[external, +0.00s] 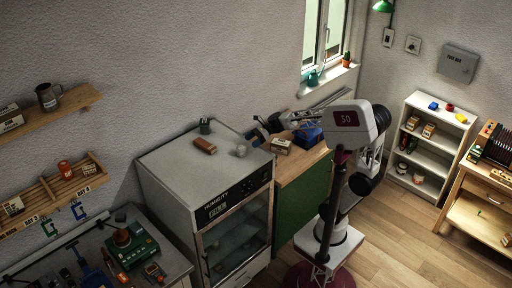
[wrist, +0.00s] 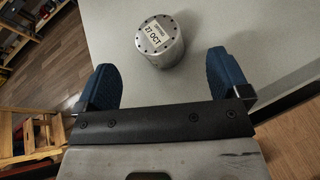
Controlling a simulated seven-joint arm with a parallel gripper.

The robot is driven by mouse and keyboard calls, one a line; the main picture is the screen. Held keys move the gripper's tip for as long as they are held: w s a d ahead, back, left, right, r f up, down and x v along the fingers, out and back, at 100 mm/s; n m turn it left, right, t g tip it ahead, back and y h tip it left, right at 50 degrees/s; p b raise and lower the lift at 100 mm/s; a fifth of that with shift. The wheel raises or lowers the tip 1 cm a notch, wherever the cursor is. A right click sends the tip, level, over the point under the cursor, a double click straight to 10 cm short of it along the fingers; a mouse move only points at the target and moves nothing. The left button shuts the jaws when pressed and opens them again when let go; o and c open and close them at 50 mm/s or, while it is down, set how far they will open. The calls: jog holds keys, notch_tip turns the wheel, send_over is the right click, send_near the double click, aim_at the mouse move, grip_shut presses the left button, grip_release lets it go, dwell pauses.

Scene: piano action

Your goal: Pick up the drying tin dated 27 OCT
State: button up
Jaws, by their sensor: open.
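The drying tin (wrist: 159,41) is a small silver-grey cylinder in the wrist view, with a label on its lid reading 27 OCT. It stands on the pale top of the humidity cabinet (wrist: 250,20), near the front edge. In the external view the tin (external: 240,151) is a small grey shape near the right side of the cabinet top. My gripper (wrist: 164,78) is open, with its two blue fingertips apart. The tin lies ahead of the fingers, roughly centred between them, with nothing held. In the external view my gripper (external: 257,134) is just right of the tin.
A brown block (external: 205,146) and a dark cup (external: 205,126) stand on the cabinet top (external: 175,160) left of the tin. Right of the cabinet, a small box (external: 281,146) and a blue container (external: 309,134) stand on a green cupboard (external: 300,205).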

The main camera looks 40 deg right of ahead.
aim_at(244, 146)
jog(key=shift+x, duration=1.35)
jog(key=shift+x, duration=2.6)
jog(key=shift+s+f, duration=0.1)
jog(key=shift+s, duration=0.1)
jog(key=shift+c, duration=0.2)
jog(key=c, duration=1)
